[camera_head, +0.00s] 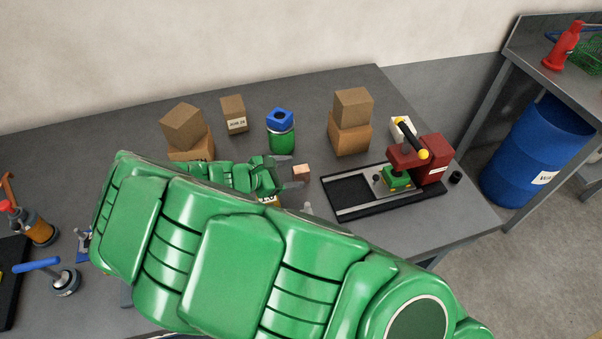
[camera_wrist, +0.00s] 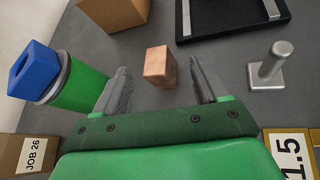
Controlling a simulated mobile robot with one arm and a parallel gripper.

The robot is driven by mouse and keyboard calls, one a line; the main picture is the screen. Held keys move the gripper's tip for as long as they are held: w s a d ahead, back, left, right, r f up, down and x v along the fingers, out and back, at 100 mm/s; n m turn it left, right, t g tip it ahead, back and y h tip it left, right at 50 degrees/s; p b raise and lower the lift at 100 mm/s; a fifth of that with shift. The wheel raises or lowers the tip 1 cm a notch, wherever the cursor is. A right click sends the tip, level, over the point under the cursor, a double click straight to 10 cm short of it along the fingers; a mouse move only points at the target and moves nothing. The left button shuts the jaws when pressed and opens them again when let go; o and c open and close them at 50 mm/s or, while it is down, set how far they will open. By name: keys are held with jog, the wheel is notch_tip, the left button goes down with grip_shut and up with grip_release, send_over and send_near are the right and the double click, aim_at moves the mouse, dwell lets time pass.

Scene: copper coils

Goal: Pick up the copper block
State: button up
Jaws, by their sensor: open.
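The copper block (camera_head: 301,172) is a small copper-coloured block on the grey table, just beyond my gripper. In the wrist view the copper block (camera_wrist: 160,66) stands between the lines of the two fingers, near their tips, with clear space on both sides. My gripper (camera_head: 291,172) is open and empty, with its fingers pointing toward the block. In the wrist view my gripper (camera_wrist: 158,72) shows two dark ribbed fingers spread apart. My green arm hides much of the table's front in the head view.
A green jar with a blue lid (camera_wrist: 62,80) stands left of my gripper. A metal post (camera_wrist: 270,66) stands to the right. Stacked cardboard boxes (camera_head: 351,120) and a black tray (camera_head: 385,205) with a red press (camera_head: 430,160) lie beyond.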

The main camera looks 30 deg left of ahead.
aim_at(297, 172)
jog(key=shift+x, duration=2.25)
grip_shut()
